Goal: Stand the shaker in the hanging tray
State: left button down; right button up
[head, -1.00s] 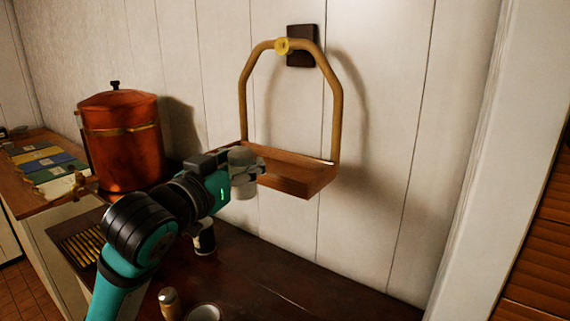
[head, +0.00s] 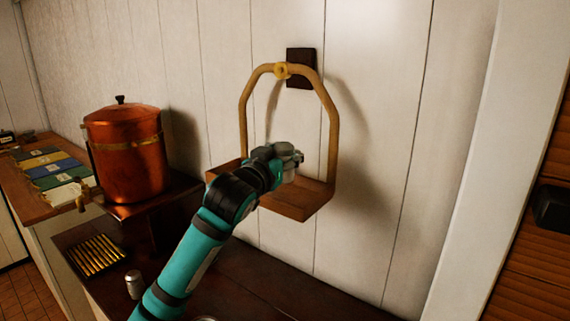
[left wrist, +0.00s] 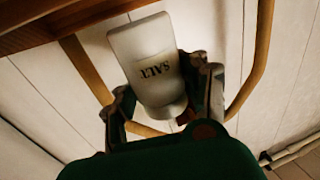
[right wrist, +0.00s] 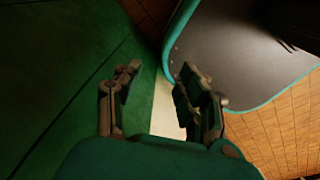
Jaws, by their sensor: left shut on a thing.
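The white shaker (left wrist: 152,62), lettered SALT, is held in my left gripper (left wrist: 165,92), whose fingers are closed on its two sides. In the head view the left gripper (head: 283,158) and the shaker (head: 289,166) are over the hanging tray (head: 302,203), inside its bent wooden hoop. The shaker looks about upright. In the left wrist view, which is upside down, its base end points toward the tray edge (left wrist: 65,22). Whether the base touches the tray cannot be told. My right gripper (right wrist: 158,85) is open and empty, away from the tray.
The hoop (head: 332,120) hangs by a dark wall block (head: 301,68). A copper urn (head: 127,155) stands at left. Below are a dark counter (head: 255,285), a slatted brass-coloured rack (head: 97,254) and a small metallic container (head: 134,285).

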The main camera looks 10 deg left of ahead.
pick_arm(q)
notch_tip(320, 180, down, 3)
jog(key=shift+p, duration=0.7)
jog(key=shift+f, duration=0.25)
